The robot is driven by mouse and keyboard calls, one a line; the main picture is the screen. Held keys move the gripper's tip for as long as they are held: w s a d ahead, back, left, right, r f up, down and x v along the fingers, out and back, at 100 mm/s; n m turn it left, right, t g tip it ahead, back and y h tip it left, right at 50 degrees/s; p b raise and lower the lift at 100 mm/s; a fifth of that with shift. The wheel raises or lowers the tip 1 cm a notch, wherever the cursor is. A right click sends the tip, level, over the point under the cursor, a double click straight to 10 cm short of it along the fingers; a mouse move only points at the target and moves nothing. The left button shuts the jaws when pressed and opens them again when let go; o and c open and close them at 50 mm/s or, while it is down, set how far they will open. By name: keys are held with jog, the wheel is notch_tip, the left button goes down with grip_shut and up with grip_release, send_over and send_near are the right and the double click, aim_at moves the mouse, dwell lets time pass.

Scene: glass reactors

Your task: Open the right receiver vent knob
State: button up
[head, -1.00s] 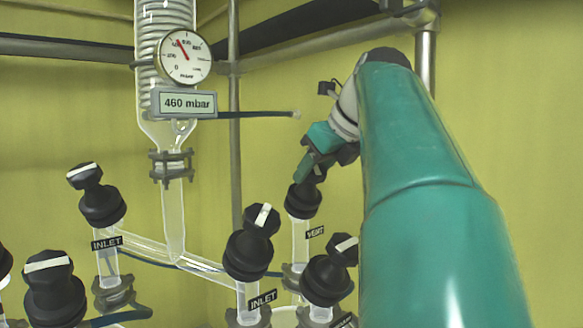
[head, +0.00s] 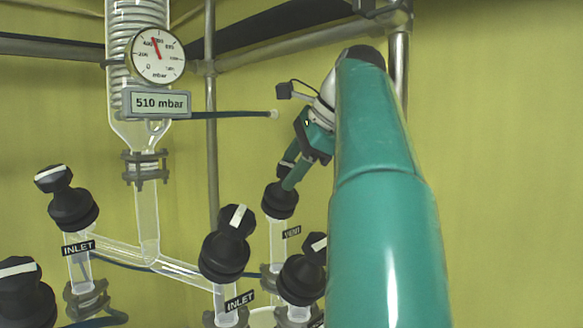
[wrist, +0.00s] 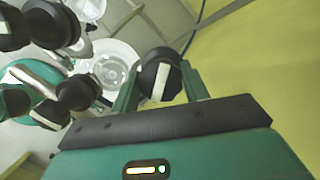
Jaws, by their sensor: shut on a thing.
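The vent knob (head: 280,200) is black and sits on a glass neck with a VENT label (head: 292,232), right of the centre inlet knob. My gripper (head: 290,175) reaches down onto its top from the upper right. In the wrist view the knob (wrist: 160,78), with its white stripe, lies between the two green fingers of my gripper (wrist: 160,88), which are shut on it. Part of the knob's top is hidden by the fingers in the head view.
Other black knobs stand close by: a centre inlet knob (head: 226,250), a left inlet knob (head: 70,200) and a lower right knob (head: 302,275). A gauge (head: 157,55) above a display (head: 160,103) reading 510 mbar is on the glass column. Metal rails run behind.

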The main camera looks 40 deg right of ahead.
jog(key=n+g, duration=0.1)
jog(key=n, duration=0.3)
jog(key=shift+n, duration=0.4)
jog(key=shift+n+g, duration=0.4)
jog(key=shift+n, duration=0.9)
jog(key=o, duration=1)
